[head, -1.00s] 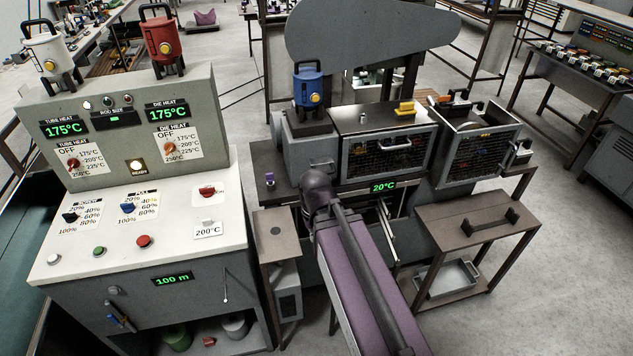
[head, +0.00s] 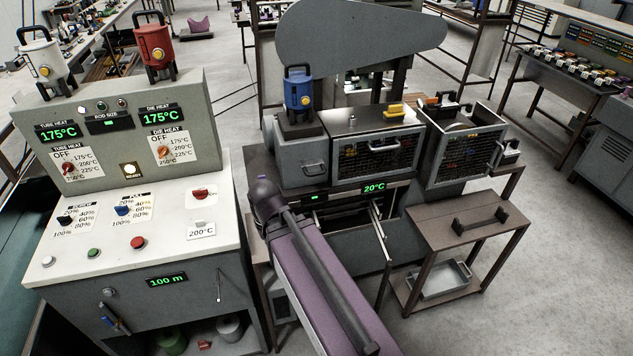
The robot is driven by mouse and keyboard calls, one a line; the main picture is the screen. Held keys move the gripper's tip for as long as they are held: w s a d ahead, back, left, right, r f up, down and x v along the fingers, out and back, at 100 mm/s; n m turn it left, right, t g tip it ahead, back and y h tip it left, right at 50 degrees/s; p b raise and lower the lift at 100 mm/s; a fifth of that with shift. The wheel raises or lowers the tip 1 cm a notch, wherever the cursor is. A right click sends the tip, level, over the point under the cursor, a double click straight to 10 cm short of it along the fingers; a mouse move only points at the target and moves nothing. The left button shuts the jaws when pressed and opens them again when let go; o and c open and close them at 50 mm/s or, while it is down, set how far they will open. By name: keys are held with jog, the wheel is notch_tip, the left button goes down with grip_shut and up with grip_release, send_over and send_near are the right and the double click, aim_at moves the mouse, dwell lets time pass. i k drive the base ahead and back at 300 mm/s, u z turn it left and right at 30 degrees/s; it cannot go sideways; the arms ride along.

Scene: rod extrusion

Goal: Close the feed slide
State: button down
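The extruder stands in the middle with a blue canister (head: 298,90) upright on a dark block (head: 300,126) at its top left. I cannot tell for certain which part is the feed slide, nor whether it is open. My purple arm (head: 315,280) reaches up from the bottom to the machine's front left. Its dark rounded joint (head: 266,199) is below and left of the blue canister. My gripper is not visible; it is hidden behind the arm or out of frame.
A control console (head: 125,180) stands at left, with a white canister (head: 43,62) and a red canister (head: 155,50) on top. Mesh guards (head: 375,155) cover the machine's front right. A brown side table (head: 465,222) stands at right.

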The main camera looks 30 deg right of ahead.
aim_at(306, 164)
jog(key=u, duration=0.15)
jog(key=k, duration=0.95)
jog(key=z, duration=0.55)
